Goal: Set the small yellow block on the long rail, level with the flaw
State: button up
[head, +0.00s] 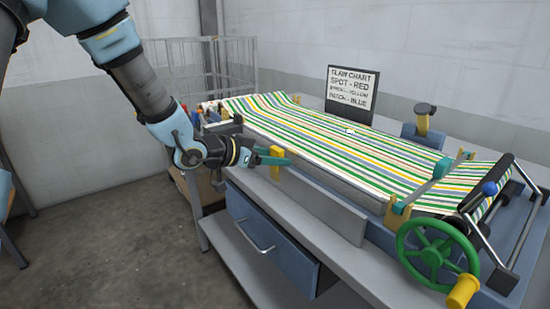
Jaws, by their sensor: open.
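My gripper (279,158) is open at the front left edge of the striped cloth, its teal fingers at a small yellow block (277,151). I cannot tell whether the fingers touch the block. The cloth (330,145) has green, yellow and white stripes. A small pale mark (350,131) near its back edge may be the flaw; its kind is too small to tell.
A flaw chart board (351,94) stands behind the cloth. A green handwheel (438,252) with a yellow handle and a roller frame stand at the right. A crossbar (430,183) spans the cloth. Red and blue pieces (190,112) sit at the far left. A blue drawer (268,240) is below.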

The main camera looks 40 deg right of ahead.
jog(key=v, duration=1)
jog(key=shift+a, duration=0.2)
jog(key=shift+w, duration=0.15)
jog(key=w+a+f+n+t+y, duration=0.2)
jog(key=w+a+n+t+y, duration=0.2)
jog(key=w+a, duration=0.4)
jog(key=w+a+f+n+t+y, duration=0.3)
jog(key=w+a+n, duration=0.15)
jog(key=a, duration=0.55)
jog(key=a+f+n+y, duration=0.1)
jog(key=a+n+y, duration=0.3)
jog(key=a, duration=0.7)
jog(key=s+a+f+n+g+y, duration=0.1)
jog(key=s+a+n+g, duration=0.3)
jog(key=s+a, duration=0.5)
jog(key=shift+s+a+n+g+y, duration=0.15)
jog(key=shift+a+n+g+y, duration=0.15)
jog(key=shift+n+y, duration=0.35)
jog(key=shift+f, duration=0.1)
